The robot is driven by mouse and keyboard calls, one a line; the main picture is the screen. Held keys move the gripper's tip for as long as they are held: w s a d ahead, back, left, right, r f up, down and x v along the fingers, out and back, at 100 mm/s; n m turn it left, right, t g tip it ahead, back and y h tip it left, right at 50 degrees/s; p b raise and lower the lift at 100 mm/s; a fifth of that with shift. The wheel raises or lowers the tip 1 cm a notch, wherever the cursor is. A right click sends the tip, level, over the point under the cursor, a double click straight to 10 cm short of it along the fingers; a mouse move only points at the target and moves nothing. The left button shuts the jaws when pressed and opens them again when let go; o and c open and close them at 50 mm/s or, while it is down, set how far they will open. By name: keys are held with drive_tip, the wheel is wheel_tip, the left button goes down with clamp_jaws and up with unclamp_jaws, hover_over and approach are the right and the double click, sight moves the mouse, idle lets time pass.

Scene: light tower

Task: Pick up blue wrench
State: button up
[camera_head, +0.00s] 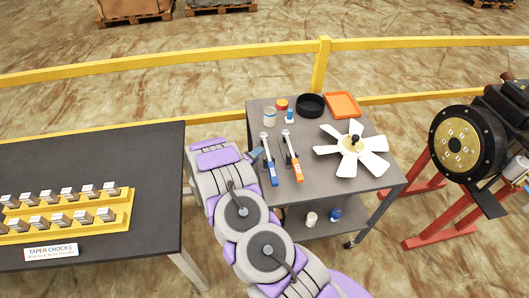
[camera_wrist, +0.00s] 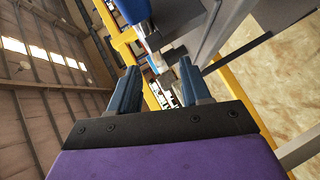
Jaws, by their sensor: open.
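The blue wrench (camera_head: 270,161), with a blue handle and silver head, lies on the left part of the grey cart top (camera_head: 312,192). The orange-handled wrench (camera_head: 293,160) lies just to its right. My gripper (camera_head: 256,153) is at the cart's left edge, close to the left side of the blue wrench; the arm partly hides it. In the wrist view my gripper (camera_wrist: 157,78) has its two fingers apart with nothing held between them.
A white fan (camera_head: 349,164), a black bowl (camera_head: 310,105), an orange tray (camera_head: 343,105) and small jars share the cart top. A dark table with taper chocks (camera_head: 65,212) is at left. A yellow rail (camera_head: 210,117) runs behind; a red-framed machine (camera_head: 458,145) stands right.

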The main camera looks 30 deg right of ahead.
sight(266, 147)
drive_tip(key=x, duration=0.4)
drive_tip(key=b+x, duration=0.1)
drive_tip(key=x, duration=0.2)
drive_tip(key=shift+s+d+r, duration=0.25)
drive_tip(key=shift+s+d, duration=0.05)
drive_tip(key=shift+s, duration=0.1)
drive_tip(key=shift+a+r, duration=0.1)
drive_tip(key=shift+a, duration=0.7)
drive_tip(key=shift+c, duration=1.8)
drive_tip(key=shift+s+d, duration=0.1)
drive_tip(key=shift+d, duration=0.4)
drive_tip(key=c, duration=0.4)
drive_tip(key=shift+a, duration=0.1)
clamp_jaws()
drive_tip(key=shift+a, duration=0.1)
